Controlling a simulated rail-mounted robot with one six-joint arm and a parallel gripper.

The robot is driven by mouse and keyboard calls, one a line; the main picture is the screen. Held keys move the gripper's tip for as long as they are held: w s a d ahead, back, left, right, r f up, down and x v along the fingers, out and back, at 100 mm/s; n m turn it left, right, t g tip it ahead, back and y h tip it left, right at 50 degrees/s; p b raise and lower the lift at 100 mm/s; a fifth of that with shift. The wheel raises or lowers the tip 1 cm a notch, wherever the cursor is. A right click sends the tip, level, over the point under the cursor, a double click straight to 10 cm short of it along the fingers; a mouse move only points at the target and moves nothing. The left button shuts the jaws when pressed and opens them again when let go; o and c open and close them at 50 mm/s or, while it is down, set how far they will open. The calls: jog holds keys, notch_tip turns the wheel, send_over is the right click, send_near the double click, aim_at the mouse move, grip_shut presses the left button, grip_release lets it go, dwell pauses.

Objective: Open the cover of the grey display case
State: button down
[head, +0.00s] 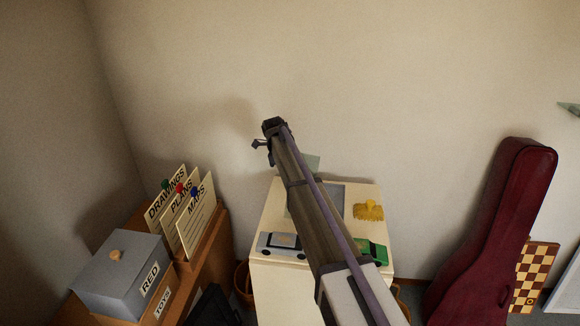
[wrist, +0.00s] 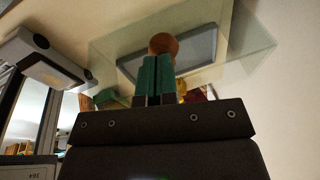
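The grey display case shows as a flat grey base (head: 332,194) on top of a cream cabinet, partly hidden behind my arm. Its clear, greenish glass cover (head: 305,163) rises above the cabinet top and looks tilted up. In the wrist view the glass (wrist: 245,42) spreads around the grey base (wrist: 200,52). A round orange-brown knob (wrist: 163,43) shows right at my fingertips, in front of the glass. My gripper (head: 258,143) is above the back left of the cabinet. Its green fingers are together with a thin line between them; I cannot tell whether they touch the knob.
A silver toy car (head: 283,245), a green toy car (head: 372,251) and a yellow brush-like object (head: 369,210) stand on the cream cabinet (head: 262,224). A grey box (head: 122,275) and labelled cards (head: 190,215) are at the left. A dark red instrument case (head: 495,225) leans at the right.

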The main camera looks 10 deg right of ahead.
jog(key=shift+a+f, duration=0.2)
jog(key=shift+a, duration=0.35)
jog(key=a+p+v, duration=0.1)
jog(key=p+v, duration=1.1)
jog(key=v, duration=0.1)
jog(key=shift+w+a+p, duration=0.2)
jog(key=shift+a+p, duration=0.15)
jog(key=shift+a, duration=0.05)
jog(key=shift+r, duration=0.1)
